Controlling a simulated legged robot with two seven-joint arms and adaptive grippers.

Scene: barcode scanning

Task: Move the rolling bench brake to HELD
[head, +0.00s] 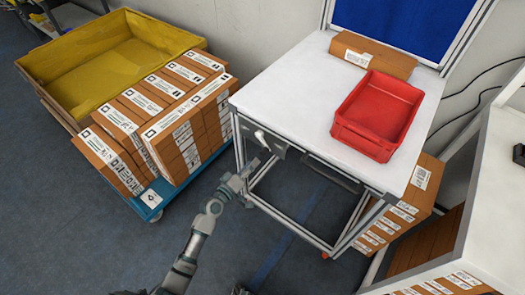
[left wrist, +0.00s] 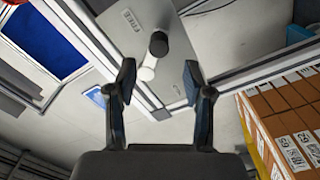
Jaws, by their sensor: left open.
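The rolling bench (head: 300,95) has a white top and a metal frame. Its brake is a short lever (head: 261,137) on a grey plate (head: 272,146) at the bench's left front corner. In the left wrist view the lever (left wrist: 149,67) has a white shaft and a black knob (left wrist: 158,44). My left gripper (head: 246,171) is below and in front of the plate. It is open and empty, and in the left wrist view its fingers (left wrist: 158,72) stand either side of the lever. Contact cannot be told. The plate's markings (left wrist: 132,20) are too small to read.
A red bin (head: 378,112) and a brown carton (head: 373,54) stand on the bench top. Left is a blue cart (head: 150,200) with stacked cartons (head: 165,120) and a yellow tray (head: 100,60). Cartons (head: 405,210) stand at the bench's right. The floor in front is clear.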

